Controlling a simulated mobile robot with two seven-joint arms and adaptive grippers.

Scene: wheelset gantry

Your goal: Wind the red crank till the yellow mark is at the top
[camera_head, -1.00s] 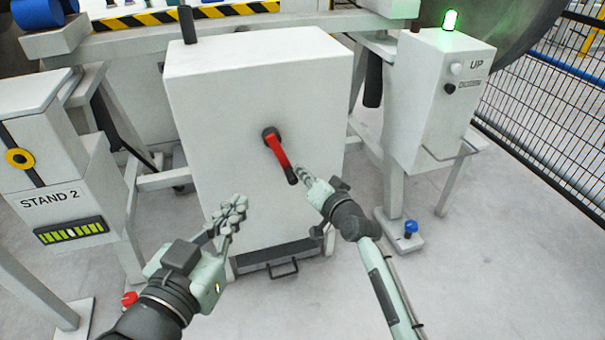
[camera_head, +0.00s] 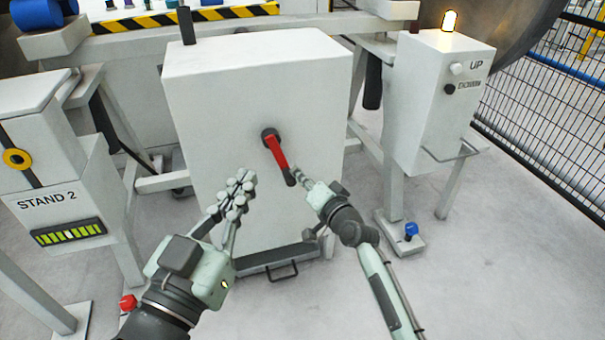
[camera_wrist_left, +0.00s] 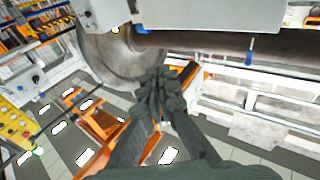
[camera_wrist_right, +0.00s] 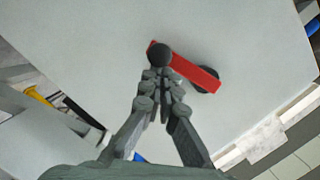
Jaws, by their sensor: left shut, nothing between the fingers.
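The red crank (camera_head: 277,153) is on the front of a white cabinet (camera_head: 225,110), its arm slanting down right from a dark hub to a dark handle (camera_head: 291,179). My right gripper (camera_head: 298,174) is at the handle end. In the right wrist view its nearly closed fingertips (camera_wrist_right: 161,80) are at the dark knob (camera_wrist_right: 160,54); I cannot tell whether they grip it. My left gripper (camera_head: 240,182) is shut and empty, in front of the cabinet, left of and below the crank. I cannot make out a yellow mark belonging to the crank.
A control box (camera_head: 445,95) marked UP, with an amber-lit lamp (camera_head: 449,20), stands right. STAND 2 (camera_head: 60,195), with a yellow ring (camera_head: 16,158), stands left. A low drawer handle (camera_head: 282,270) is under the cabinet. Mesh fence (camera_head: 545,115) closes the right side.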

